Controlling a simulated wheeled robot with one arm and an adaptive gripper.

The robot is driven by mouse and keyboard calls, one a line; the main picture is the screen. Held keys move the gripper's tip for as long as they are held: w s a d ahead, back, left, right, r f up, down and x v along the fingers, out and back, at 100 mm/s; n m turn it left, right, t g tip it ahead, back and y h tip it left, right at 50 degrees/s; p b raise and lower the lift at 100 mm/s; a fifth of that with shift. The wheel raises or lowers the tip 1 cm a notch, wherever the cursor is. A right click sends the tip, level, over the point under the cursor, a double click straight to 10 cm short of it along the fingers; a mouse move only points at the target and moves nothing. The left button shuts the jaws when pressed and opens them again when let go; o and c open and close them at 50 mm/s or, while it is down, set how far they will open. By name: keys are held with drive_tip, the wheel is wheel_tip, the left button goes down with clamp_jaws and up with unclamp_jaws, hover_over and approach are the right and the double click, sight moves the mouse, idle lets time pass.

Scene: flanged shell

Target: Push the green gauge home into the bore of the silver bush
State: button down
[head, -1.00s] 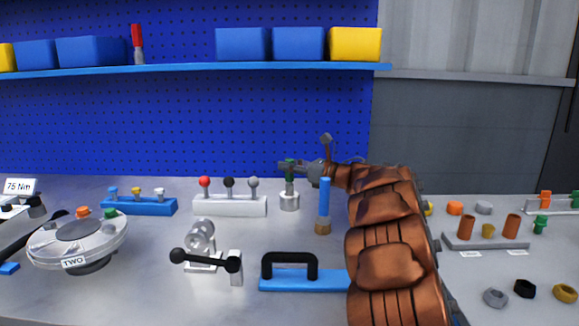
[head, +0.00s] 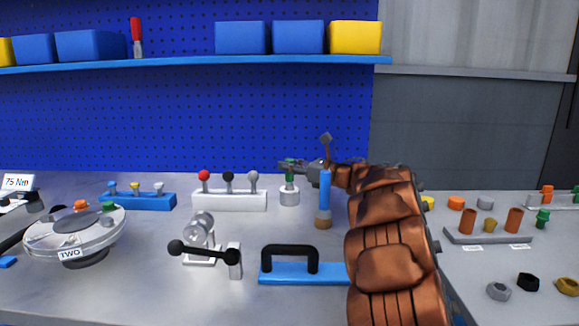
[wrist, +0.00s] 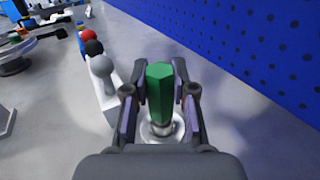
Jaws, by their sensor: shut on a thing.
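The green gauge (wrist: 159,88) stands upright between my fingers, its green six-sided grip facing the wrist camera. My gripper (head: 291,167) is shut on it, with a finger on each side in the wrist view (wrist: 160,92). The silver bush (head: 289,198) stands on the bench directly below the gauge. In the wrist view the rim of the bush (wrist: 148,133) shows around the gauge's lower end. The gauge is in line with the bush, and its lower end appears to be at or in the bore; how deep is hidden.
A white block with red, black and grey knobs (head: 230,201) stands just left of the bush. A blue rod on a brown base (head: 324,200) stands close on the right. The blue pegboard (head: 180,125) is behind. A black-handled blue plate (head: 300,273) lies in front.

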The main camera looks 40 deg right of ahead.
drive_tip(key=shift+f+b, duration=0.6)
drive_tip(key=shift+b, duration=0.1)
drive_tip(key=c, duration=0.9)
unclamp_jaws()
drive_tip(key=shift+o, duration=0.2)
drive_tip(key=shift+s, duration=0.1)
drive_tip(key=v, duration=1.2)
